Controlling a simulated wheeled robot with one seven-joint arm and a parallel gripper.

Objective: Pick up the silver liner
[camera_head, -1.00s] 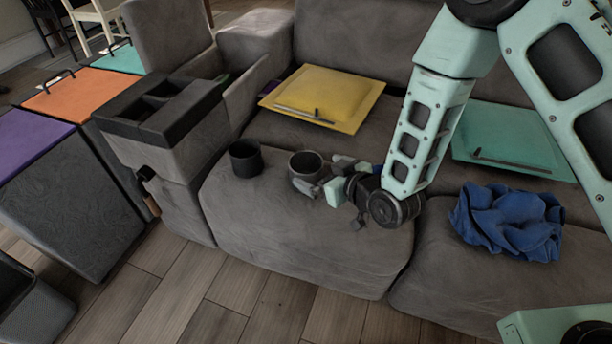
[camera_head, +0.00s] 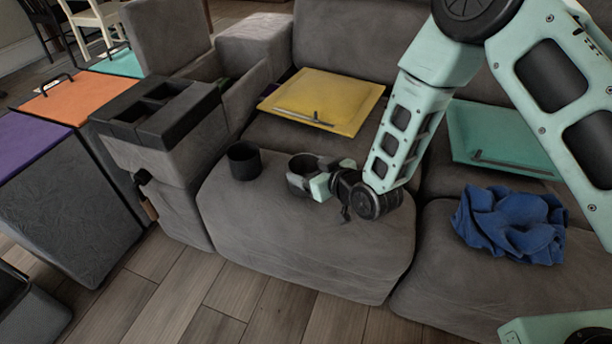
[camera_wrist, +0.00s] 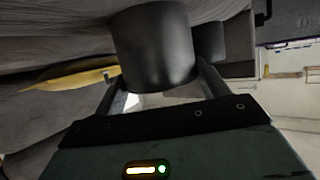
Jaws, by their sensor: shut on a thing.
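The silver liner (camera_head: 297,184) is a round, open-topped cup that looks dark grey, with a paler rim. It stands upright at the front sofa seat, right of a similar black cup (camera_head: 244,161). My gripper (camera_head: 312,180) reaches it from the right, with its fingers on the liner's side. In the wrist view the liner (camera_wrist: 155,48) fills the space between the two fingers, and my gripper (camera_wrist: 163,82) is shut on it. Whether its bottom touches the cushion is hard to tell. Part of its right side is hidden by the fingers.
The black cup stands close on the left. A crumpled blue cloth (camera_head: 512,222) lies on the right seat. The front of the middle seat (camera_head: 290,245) is clear.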

